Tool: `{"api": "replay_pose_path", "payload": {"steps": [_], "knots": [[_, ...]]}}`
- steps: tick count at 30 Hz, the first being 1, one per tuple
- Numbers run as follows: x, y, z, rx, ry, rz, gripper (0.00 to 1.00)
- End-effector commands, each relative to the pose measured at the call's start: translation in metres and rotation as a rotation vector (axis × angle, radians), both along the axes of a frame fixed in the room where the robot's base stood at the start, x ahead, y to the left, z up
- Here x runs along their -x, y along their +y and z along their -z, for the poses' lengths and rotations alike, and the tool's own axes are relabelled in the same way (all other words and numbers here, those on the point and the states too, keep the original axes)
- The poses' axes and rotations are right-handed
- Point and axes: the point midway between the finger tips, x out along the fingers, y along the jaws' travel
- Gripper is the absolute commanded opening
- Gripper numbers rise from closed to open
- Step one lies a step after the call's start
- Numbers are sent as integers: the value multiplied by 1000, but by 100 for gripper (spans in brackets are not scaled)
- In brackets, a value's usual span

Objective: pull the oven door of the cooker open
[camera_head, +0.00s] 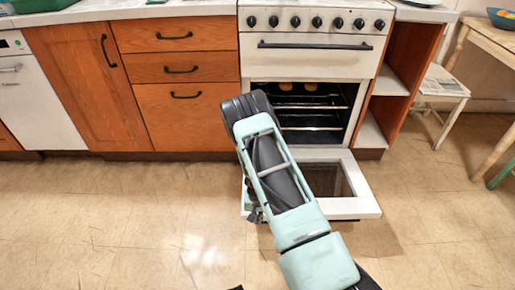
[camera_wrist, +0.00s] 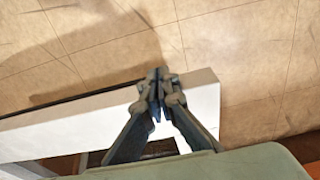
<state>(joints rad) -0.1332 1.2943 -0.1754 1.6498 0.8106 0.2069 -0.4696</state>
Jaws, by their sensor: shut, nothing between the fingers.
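The white cooker (camera_head: 312,55) stands against the counter. Its oven door (camera_head: 352,207) is folded down and lies about level, low over the floor, with a dark glass pane (camera_head: 326,180). The open oven cavity (camera_head: 305,112) shows wire racks and two round brown items on the upper rack. My arm hides the door's left part. In the wrist view, my gripper (camera_wrist: 160,80) is shut and empty, its tips over the white outer edge of the door (camera_wrist: 85,120). A dark bar (camera_wrist: 70,98) runs along that edge; I cannot tell if the fingers touch it.
Wooden cupboards and drawers (camera_head: 178,69) line the left. An open shelf unit (camera_head: 388,82) is right of the cooker. A stool (camera_head: 440,85) and a wooden table (camera_head: 490,38) stand farther right. The tiled floor (camera_head: 130,220) in front is clear.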

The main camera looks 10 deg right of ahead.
Motion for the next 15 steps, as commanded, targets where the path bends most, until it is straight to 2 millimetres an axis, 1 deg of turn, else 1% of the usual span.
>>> {"api": "replay_pose_path", "payload": {"steps": [11, 15], "knots": [[0, 0, 0, 0, 0, 0, 0], [-1, -1, -8, 0, -1, 1, 0]]}}
